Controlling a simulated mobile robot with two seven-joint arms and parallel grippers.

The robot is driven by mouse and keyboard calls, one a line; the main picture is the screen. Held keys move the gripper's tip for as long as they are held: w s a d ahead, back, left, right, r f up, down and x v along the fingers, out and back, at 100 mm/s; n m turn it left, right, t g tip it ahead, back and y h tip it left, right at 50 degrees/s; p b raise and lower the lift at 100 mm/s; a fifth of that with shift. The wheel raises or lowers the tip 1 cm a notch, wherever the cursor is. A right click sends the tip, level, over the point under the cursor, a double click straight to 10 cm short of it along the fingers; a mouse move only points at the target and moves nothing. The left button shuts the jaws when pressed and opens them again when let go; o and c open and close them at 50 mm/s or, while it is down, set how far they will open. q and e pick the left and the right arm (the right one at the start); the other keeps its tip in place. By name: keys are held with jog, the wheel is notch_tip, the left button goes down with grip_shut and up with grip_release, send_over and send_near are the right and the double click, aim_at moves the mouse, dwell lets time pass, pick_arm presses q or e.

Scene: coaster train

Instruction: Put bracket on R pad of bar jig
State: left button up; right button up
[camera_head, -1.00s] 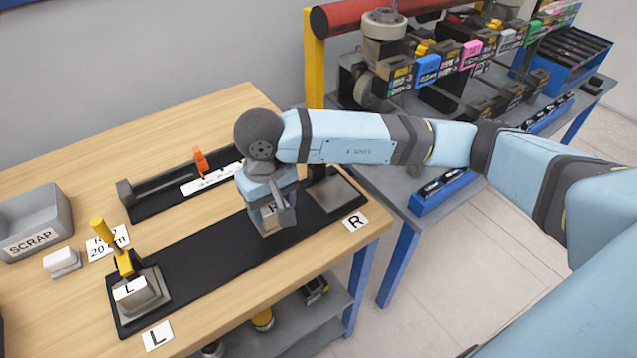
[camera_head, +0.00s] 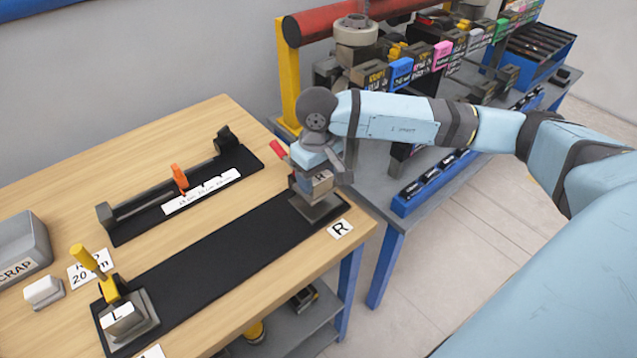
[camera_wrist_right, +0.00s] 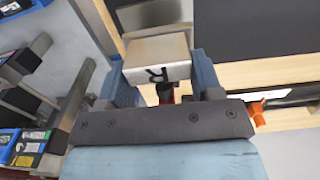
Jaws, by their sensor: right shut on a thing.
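My right gripper (camera_head: 318,176) is shut on the bracket (camera_head: 321,183), a light grey block with a white face. The right wrist view shows the bracket (camera_wrist_right: 157,60) between the two fingers, its R lettering upside down. In the head view the bracket is over the grey R pad (camera_head: 322,211) at the right end of the black bar jig (camera_head: 215,242). I cannot tell whether it touches the pad. A red clamp handle (camera_head: 278,148) stands just behind the gripper. At the other end, a bracket marked L (camera_head: 119,314) sits under a yellow clamp (camera_head: 107,290). My left gripper is not in view.
A second black fixture with an orange piece (camera_head: 179,178) lies behind the jig. A grey scrap bin (camera_head: 22,245) and a white block (camera_head: 43,291) are at the left. A blue-legged shelf bench (camera_head: 385,205) with bins stands right of the table. The jig's middle is clear.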

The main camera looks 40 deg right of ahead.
aim_at(318, 187)
jog(key=shift+d+f+p, duration=0.1)
jog(key=shift+f+p, duration=0.2)
jog(key=shift+f, duration=1.45)
jog(key=shift+f+b, duration=0.25)
jog(key=shift+b, duration=0.1)
jog(key=o, duration=1.2)
jog(key=shift+r, duration=0.1)
jog(key=shift+r, duration=0.1)
